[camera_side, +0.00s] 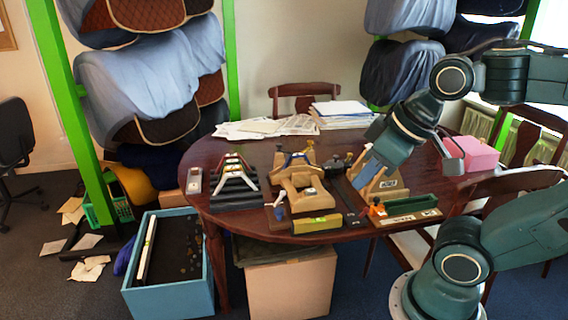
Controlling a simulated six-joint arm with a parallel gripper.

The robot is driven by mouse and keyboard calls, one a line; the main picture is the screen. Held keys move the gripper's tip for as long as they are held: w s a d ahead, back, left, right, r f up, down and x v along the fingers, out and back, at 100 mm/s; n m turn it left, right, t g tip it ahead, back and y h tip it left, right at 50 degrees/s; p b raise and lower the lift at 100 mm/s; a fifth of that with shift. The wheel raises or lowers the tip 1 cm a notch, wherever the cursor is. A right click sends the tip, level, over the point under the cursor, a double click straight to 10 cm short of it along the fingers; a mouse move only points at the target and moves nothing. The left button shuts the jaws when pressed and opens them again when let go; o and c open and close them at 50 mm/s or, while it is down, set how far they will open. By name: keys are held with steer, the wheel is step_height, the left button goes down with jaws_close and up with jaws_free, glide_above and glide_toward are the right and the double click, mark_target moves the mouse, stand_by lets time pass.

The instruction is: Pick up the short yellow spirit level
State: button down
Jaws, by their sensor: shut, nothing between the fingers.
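A short yellow spirit level (317,224) lies near the front edge of the round wooden table, with a small bright greenish patch on its top. It sits just in front of a tan wooden fixture (305,190). My gripper (368,182) is up and to the right of the level, pointing down and left over the right part of the table. It is shut with nothing in it, and apart from the level. Its fingertips are small and hard to make out against the things behind them.
A dark strip (345,198) lies right of the fixture, and a green tray (410,207) is further right. A black rack with colored arches (235,182) stands left. Papers (265,127) and a pink box (473,153) are farther back. A blue box (168,295) stands on the floor.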

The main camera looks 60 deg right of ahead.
steer(key=c, duration=2.2)
jaws_free()
steer(key=c, duration=1.2)
jaws_free()
